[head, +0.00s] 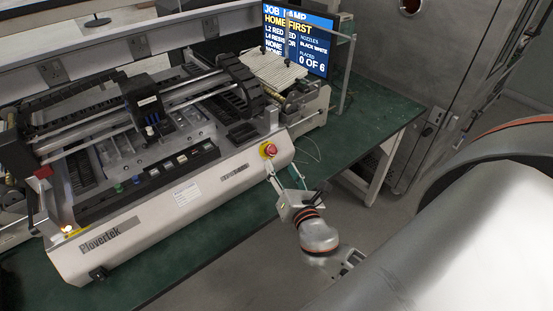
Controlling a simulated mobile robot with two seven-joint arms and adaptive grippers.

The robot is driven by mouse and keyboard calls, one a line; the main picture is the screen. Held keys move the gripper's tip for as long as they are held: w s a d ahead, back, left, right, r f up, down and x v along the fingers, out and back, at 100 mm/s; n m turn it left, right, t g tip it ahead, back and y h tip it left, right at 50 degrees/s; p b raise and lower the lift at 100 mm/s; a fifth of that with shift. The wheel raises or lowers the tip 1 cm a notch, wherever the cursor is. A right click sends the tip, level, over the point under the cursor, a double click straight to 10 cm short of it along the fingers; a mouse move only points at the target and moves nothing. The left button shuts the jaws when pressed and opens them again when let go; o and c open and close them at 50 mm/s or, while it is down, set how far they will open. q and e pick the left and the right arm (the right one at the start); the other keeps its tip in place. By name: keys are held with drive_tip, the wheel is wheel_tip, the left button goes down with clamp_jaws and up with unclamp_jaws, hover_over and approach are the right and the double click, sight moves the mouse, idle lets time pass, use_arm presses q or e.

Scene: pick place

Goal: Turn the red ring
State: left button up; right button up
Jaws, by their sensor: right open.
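The red ring (269,150) is a round red knob on a yellow base at the right end of the machine's sloped front panel. My right gripper (284,174) is just below and to the right of it, in front of the machine's right corner. Its fingers are apart and point up toward the knob, with nothing seen between them. I see a gap between the fingertips and the knob, though the exact depth is hard to tell. My left gripper is out of view.
The pale machine (185,212) with black rails stands on a green table (385,118). A screen (309,42) behind it reads "HOME FIRST" and "0 OF 6". A small lamp (68,231) glows at the front left. The table's right end is clear.

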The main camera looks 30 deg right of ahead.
drive_tip(key=v, duration=0.3)
drive_tip(key=shift+s, duration=0.2)
idle(0.3)
drive_tip(key=s+a+f+m+g+y, duration=0.3)
drive_tip(key=s+a+f+m, duration=0.3)
drive_tip(key=f+m, duration=0.4)
drive_tip(key=s+a+f+m+g+y, duration=0.2)
drive_tip(key=s+a+f+m+y, duration=0.2)
drive_tip(key=f+m, duration=0.7)
drive_tip(key=s+a+m, duration=0.2)
drive_tip(key=shift+s+f+m+g, duration=0.2)
drive_tip(key=shift+s+m+g, duration=0.1)
drive_tip(key=shift+s+g, duration=0.1)
